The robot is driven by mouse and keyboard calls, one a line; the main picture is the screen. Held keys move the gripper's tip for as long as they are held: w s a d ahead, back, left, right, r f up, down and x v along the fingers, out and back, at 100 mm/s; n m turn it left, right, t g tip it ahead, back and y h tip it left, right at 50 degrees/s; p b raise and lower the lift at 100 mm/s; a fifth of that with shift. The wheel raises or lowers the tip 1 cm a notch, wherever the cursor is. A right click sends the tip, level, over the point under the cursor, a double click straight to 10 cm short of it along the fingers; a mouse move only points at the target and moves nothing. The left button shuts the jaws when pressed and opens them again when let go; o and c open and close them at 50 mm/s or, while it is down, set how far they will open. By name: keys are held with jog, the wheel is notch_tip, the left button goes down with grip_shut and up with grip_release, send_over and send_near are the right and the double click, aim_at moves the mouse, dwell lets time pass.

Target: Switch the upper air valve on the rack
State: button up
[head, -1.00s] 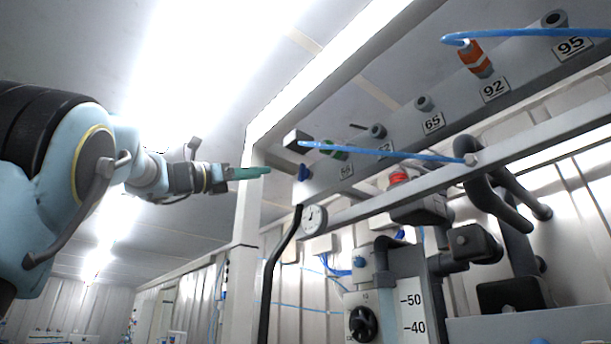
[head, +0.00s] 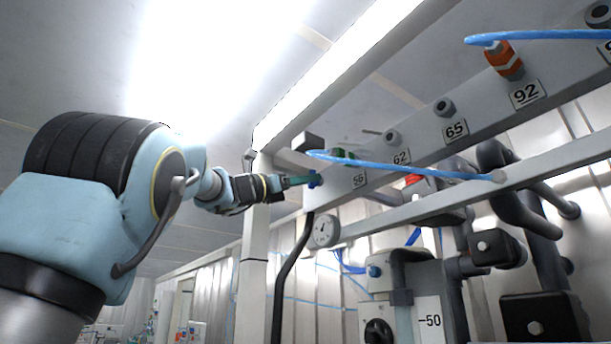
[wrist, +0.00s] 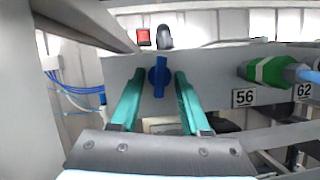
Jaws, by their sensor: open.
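The upper air valve is a small blue lever (wrist: 159,76) on the grey rack panel, standing upright in the wrist view. My gripper (wrist: 156,90) is open, with one green finger on each side of the lever. A gap shows between the lever and each finger, so neither visibly touches it. In the head view my gripper (head: 306,181) reaches the left end of the panel, and the blue lever (head: 314,180) shows at its fingertips, partly hidden.
Right of the lever, a green fitting (wrist: 272,71) with a blue hose sits above the label 56 (wrist: 244,97). A white rack post (head: 254,230) stands close to my wrist.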

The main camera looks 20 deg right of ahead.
jog(key=shift+c, duration=0.3)
grip_shut()
jog(key=shift+f+m+b, duration=0.2)
jog(key=shift+m+b, duration=0.2)
jog(key=shift+b, duration=0.2)
jog(key=shift+w+r+m+g+y+b, duration=0.15)
jog(key=shift+m+g+b, duration=0.5)
jog(key=shift+m, duration=0.8)
jog(key=shift+m+g+y+b, duration=0.35)
jog(key=shift+m+g, duration=0.55)
jog(key=shift+m, duration=0.6)
jog(key=shift+w+r+m+g+y+b, duration=0.1)
jog(key=shift+m+g+b, duration=0.55)
jog(key=shift+m, duration=0.8)
jog(key=shift+m+g, duration=0.3)
